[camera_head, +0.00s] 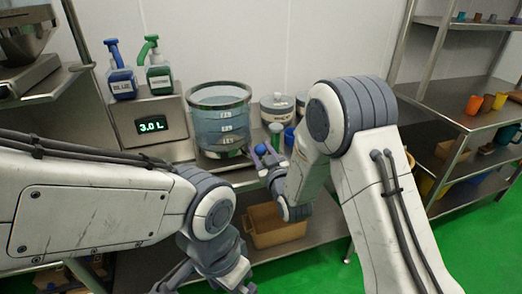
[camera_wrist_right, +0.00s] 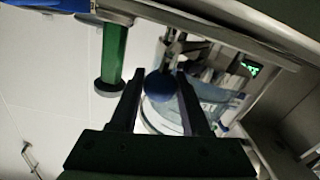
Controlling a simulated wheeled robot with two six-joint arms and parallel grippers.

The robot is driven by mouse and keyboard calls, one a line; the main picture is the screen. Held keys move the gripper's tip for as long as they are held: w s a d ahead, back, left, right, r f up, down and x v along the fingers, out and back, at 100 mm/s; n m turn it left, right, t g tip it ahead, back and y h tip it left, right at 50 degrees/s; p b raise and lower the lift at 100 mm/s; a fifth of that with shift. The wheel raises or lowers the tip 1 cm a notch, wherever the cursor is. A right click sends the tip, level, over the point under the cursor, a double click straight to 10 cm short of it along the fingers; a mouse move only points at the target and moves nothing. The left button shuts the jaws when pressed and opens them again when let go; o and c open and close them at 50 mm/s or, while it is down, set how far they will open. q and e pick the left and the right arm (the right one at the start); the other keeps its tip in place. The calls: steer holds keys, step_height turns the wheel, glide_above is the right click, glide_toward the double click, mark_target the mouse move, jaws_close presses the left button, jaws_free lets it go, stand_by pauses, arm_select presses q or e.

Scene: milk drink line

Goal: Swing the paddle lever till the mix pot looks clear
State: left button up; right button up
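The mix pot (camera_head: 220,118) is a clear round vessel with a dark rim and level labels, holding bluish, see-through liquid. A blue ball knob (camera_head: 261,149), apparently the paddle lever's end, is at its lower right. In the right wrist view the blue ball (camera_wrist_right: 160,85) sits between the fingertips of my right gripper (camera_wrist_right: 160,76). The fingers stand apart, with a narrow gap visible beside the ball. In the head view my right gripper (camera_head: 267,162) is small and partly hidden by its arm.
A display (camera_head: 152,125) reads 3.0 L, below a blue pump bottle (camera_head: 121,84) and a green-topped one (camera_head: 159,76). A green handle (camera_wrist_right: 114,55) is left of my right gripper's fingers. A brown bin (camera_head: 275,228) is below. Shelves with cups stand right.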

jaws_close()
stand_by(1.1)
